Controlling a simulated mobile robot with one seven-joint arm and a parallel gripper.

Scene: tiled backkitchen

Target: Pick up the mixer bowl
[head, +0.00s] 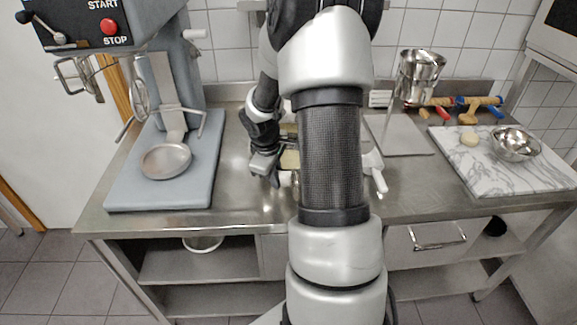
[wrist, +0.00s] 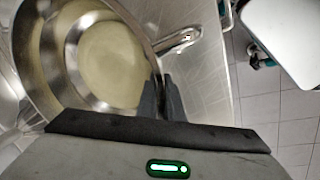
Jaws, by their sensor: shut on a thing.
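The mixer bowl (wrist: 112,50) is a shiny steel bowl, seen from above at the left of the wrist view. Its inside looks yellowish, and a metal loop bracket (wrist: 180,41) sticks out from its side. My gripper (wrist: 160,98) is shut on the bowl's near wall at the rim, with its dark fingers close together. In the head view my gripper (head: 268,168) is over the middle of the steel counter. My arm hides most of the bowl there. I cannot tell whether the bowl touches the counter.
The mixer (head: 162,70) stands on a grey-blue base at the left, with a shallow round pan (head: 165,161) on it. At right are a marble board (head: 500,172), a small steel bowl (head: 515,145), a tall steel vessel (head: 420,68) and rolling pins. The right front counter is fairly clear.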

